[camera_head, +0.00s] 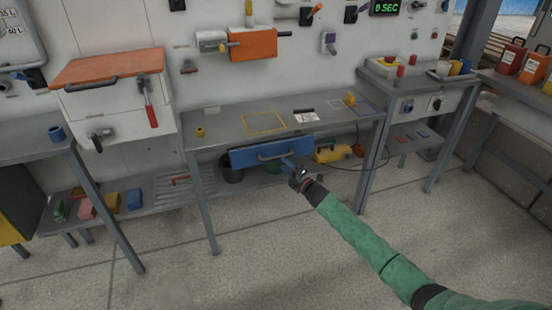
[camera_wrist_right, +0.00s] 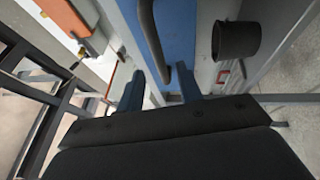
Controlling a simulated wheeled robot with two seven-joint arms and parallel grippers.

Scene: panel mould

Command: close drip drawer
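The drip drawer shows as a blue front panel (camera_head: 243,158) below the front edge of the middle table. It has a dark bar handle (camera_head: 268,156). How far the drawer stands out is hard to tell from here. My right gripper (camera_head: 289,163) is close to the panel's right part, near the handle's right end. In the right wrist view the blue panel (camera_wrist_right: 178,25) and the dark handle (camera_wrist_right: 149,35) lie just beyond my fingers (camera_wrist_right: 161,88). The fingers are apart with nothing clearly held. Contact with the panel cannot be told. My left gripper is out of view.
The grey table (camera_head: 230,122) above carries outlined areas and small items. A dark bucket (camera_head: 233,170) stands below, also visible in the right wrist view (camera_wrist_right: 236,40). A yellow machine (camera_head: 331,152) with a cable stands on the lower shelf at right. The floor in front is clear.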

